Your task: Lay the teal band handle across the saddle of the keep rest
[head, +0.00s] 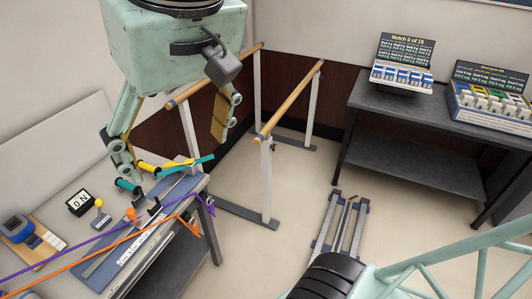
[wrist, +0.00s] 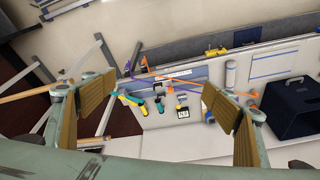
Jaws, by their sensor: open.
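My gripper (head: 174,138) is open and empty above the back of the low table at the left. In the wrist view its fingers (wrist: 160,80) are spread wide, with the table seen between them. A teal handle (head: 198,162) lies at the table's back edge beside yellow grips (head: 147,167). A shorter teal piece (head: 128,186) is to its left. I cannot tell which teal piece is the band handle. Small dark upright holders (head: 154,205) stand nearby; I cannot make out the keep rest's saddle.
A purple band (head: 70,259) and an orange band (head: 100,262) stretch across the table. A sign card (head: 80,203) and a blue device (head: 17,228) stand at the left. Wooden parallel bars (head: 290,98) are behind. A grey bench (head: 440,115) is at the right.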

